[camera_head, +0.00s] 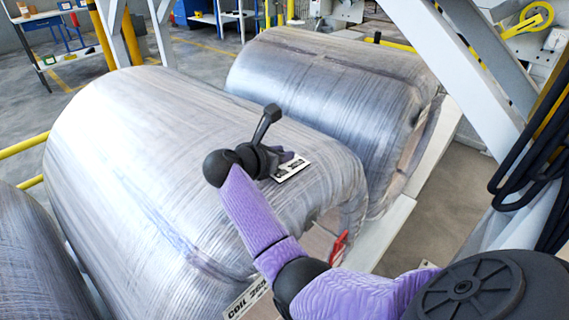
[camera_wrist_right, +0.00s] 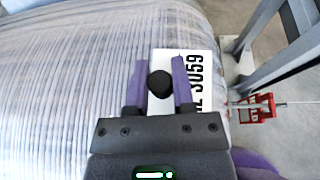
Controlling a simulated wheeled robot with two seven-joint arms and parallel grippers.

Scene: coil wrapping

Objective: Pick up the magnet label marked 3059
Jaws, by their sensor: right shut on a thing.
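The magnet label marked 3059 (camera_wrist_right: 197,68) is a white plate with black characters, lying against the curved side of a wrapped coil (camera_wrist_right: 65,85). In the head view the label (camera_head: 291,170) shows at the right end of the middle coil (camera_head: 150,140), partly covered by my gripper. My right gripper (camera_wrist_right: 159,85) is over the label, its two purple fingers shut on a round black knob on the label's face. In the head view the right gripper (camera_head: 280,158) reaches the coil from the lower right. My left gripper is not in view.
Another wrapped coil (camera_head: 325,85) lies behind, and part of a third (camera_head: 35,265) is at the lower left. A second label reading COIL (camera_head: 247,298) is at the bottom. A red item (camera_head: 338,246) sits by the coil's end. Grey steel beams (camera_head: 455,65) rise at the right.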

